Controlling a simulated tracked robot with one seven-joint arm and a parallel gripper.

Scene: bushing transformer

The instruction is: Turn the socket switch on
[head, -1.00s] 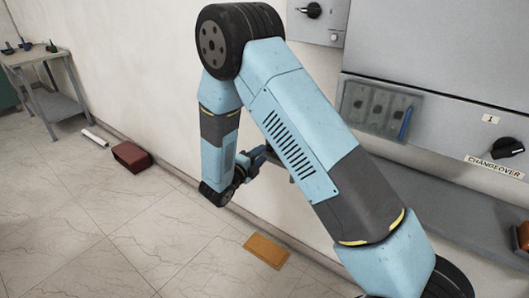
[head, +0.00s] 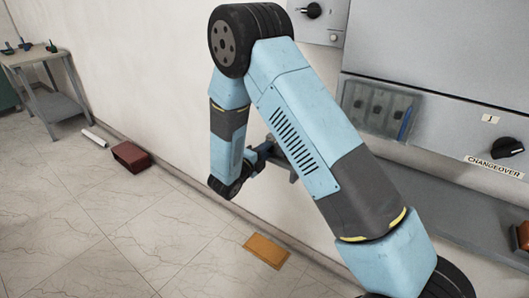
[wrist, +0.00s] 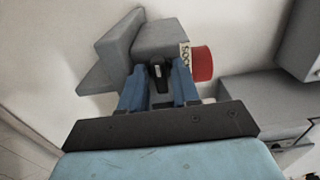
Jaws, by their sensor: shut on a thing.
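The socket switch is a small black knob (wrist: 158,68) with a light mark, on the front of a grey wall box (wrist: 160,38). A label starting "SOC" (wrist: 185,56) and a red round socket part (wrist: 202,64) are to its right in the wrist view. My gripper (wrist: 159,88) has its two blue fingers on either side of the knob and is shut on it. The light mark points roughly along the fingers' direction. In the head view my gripper (head: 264,152) is partly behind my arm, near the wall, and the knob is hidden.
A grey cabinet with a CHANGEOVER knob (head: 507,147) and a clear-covered switch panel (head: 377,107) stands to the right. A grey shelf (head: 440,205) runs below it. A brown-red box (head: 131,156) and an orange mat (head: 266,250) lie on the floor. A side table (head: 35,55) stands at left.

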